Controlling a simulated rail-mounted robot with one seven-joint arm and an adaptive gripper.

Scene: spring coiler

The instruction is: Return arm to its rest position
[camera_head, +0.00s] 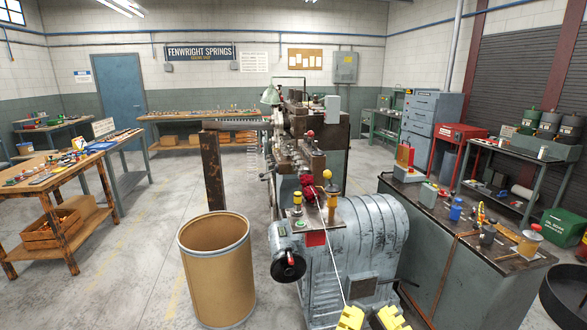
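My gripper (370,319) shows only at the bottom edge, as two yellow fingertips. They are spread apart with a visible gap between them, and I see nothing held in it. The rest of my gripper and arm is below the picture. The spring coiler (345,245) stands just beyond, with a grey ribbed housing, a black handwheel (289,266) and red knobs on top. A thin pale line (335,255) runs down the coiler's front towards the left fingertip. I cannot tell whether it touches it.
An open brown drum (217,285) stands left of the coiler. A dark-topped workbench (460,260) with bottles and small tools is close on the right. A wooden table (68,190) with parts is at the left. Floor is clear between the drum and that table.

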